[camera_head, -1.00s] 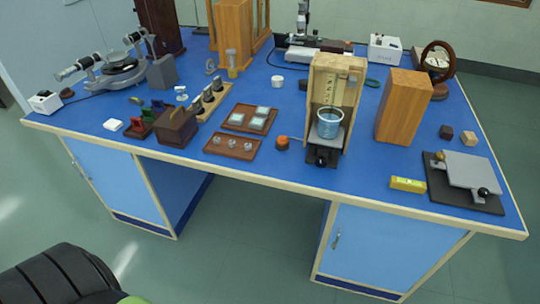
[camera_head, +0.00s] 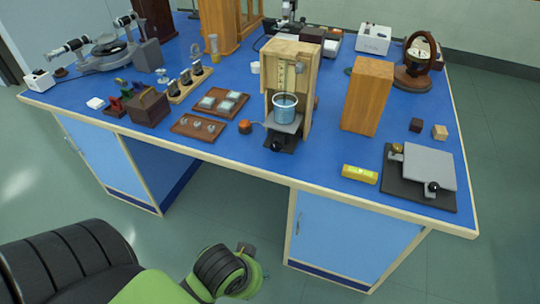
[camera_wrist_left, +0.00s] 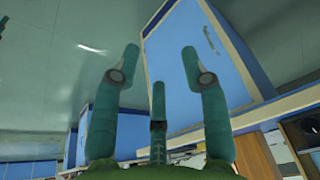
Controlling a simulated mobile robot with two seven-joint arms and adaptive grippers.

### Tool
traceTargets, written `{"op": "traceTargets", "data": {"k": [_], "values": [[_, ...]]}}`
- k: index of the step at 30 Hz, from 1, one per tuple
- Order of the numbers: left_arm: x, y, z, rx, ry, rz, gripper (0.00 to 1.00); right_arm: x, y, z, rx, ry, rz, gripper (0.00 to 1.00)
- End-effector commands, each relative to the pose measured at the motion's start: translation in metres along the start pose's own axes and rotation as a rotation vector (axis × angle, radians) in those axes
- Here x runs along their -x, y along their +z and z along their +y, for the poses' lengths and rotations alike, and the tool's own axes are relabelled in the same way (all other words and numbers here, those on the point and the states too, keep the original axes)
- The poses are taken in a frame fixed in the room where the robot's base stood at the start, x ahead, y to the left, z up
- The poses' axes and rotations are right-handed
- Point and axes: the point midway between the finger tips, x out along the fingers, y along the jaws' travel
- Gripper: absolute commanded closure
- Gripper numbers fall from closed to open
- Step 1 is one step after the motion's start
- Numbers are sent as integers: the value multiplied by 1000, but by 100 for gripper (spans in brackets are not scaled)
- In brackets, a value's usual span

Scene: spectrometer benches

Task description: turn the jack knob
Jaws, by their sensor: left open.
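A small jack with a grey top plate (camera_head: 286,124) stands in the open wooden case, with a blue beaker (camera_head: 285,107) on it. A black knob (camera_head: 276,147) is at its front. Another low grey plate (camera_head: 428,166) on a black base lies at the right, with a black knob (camera_head: 433,187) at its front corner. My left gripper (camera_wrist_left: 158,75) is open and empty in the left wrist view, its fingers pointing at a blue cabinet. In the head view my left arm is low, in front of the bench and apart from both knobs; its fingers are not clear there.
A yellow level (camera_head: 360,174) lies near the bench's front edge. A tall wooden block (camera_head: 367,97) stands right of the case (camera_head: 305,90). An orange-topped item (camera_head: 245,127) and a brown tray (camera_head: 198,127) are to its left. The blue cabinet (camera_wrist_left: 198,50) is below the bench.

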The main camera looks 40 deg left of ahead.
Motion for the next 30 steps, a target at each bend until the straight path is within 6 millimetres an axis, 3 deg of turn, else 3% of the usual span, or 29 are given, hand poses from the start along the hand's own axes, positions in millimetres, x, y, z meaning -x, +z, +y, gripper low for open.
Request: {"op": "traceTargets", "data": {"k": [11,16,20,24,30], "values": [[-34,-72,-61,296,-43,301,55,0,1,8,3,10,-1,60],[-39,-118,-103,473,-3,497,55,0,1,9,1,12,-1,60],[-29,-163,-147,637,87,689,55,0,1,11,1,14,-2,60],[-7,-202,-187,780,226,859,55,0,1,12,1,15,-2,60],[12,-226,-210,860,341,954,55,0,0,12,1,15,0,60]]}}
